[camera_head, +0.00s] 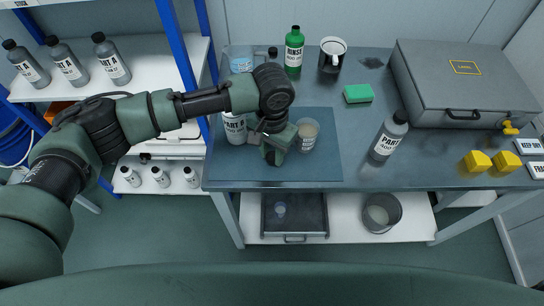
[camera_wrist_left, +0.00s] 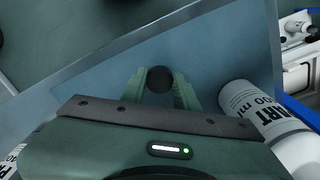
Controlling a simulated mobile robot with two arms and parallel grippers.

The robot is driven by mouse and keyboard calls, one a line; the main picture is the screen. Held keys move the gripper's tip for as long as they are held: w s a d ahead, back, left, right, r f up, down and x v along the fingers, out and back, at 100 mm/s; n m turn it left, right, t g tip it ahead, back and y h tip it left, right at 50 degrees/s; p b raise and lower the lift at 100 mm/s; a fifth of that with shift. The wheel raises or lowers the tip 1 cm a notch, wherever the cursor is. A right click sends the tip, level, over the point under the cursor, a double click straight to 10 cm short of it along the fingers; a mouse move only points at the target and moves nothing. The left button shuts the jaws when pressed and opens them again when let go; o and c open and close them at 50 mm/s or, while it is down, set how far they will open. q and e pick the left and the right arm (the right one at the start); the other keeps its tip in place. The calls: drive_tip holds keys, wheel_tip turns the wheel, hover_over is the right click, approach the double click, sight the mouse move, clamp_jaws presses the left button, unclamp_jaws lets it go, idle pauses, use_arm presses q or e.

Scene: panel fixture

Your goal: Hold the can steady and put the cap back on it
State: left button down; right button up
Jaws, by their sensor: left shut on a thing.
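The white can labelled PART B (camera_head: 235,130) stands at the left of the blue mat (camera_head: 325,165), its top hidden behind my left arm. A white can labelled PART, 400 ml (camera_wrist_left: 268,118) shows at the right of the left wrist view. My left gripper (camera_head: 272,156) points down over the mat, just right of the can and apart from it. In the left wrist view the gripper (camera_wrist_left: 160,82) is shut on a small round black thing, which looks like the cap (camera_wrist_left: 159,79). My right gripper is not in view.
A cup with tan contents (camera_head: 308,135) stands right beside the left gripper. A grey PART A bottle (camera_head: 390,137) stands right of the mat. A green sponge (camera_head: 358,93), a green RINSE bottle (camera_head: 294,50), a mug (camera_head: 332,56) and a grey case (camera_head: 465,80) are farther back.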

sight(272, 157)
use_arm(q)
wheel_tip(272, 157, up, 17)
drive_tip(key=b, duration=0.1)
drive_tip(key=shift+r, duration=0.2)
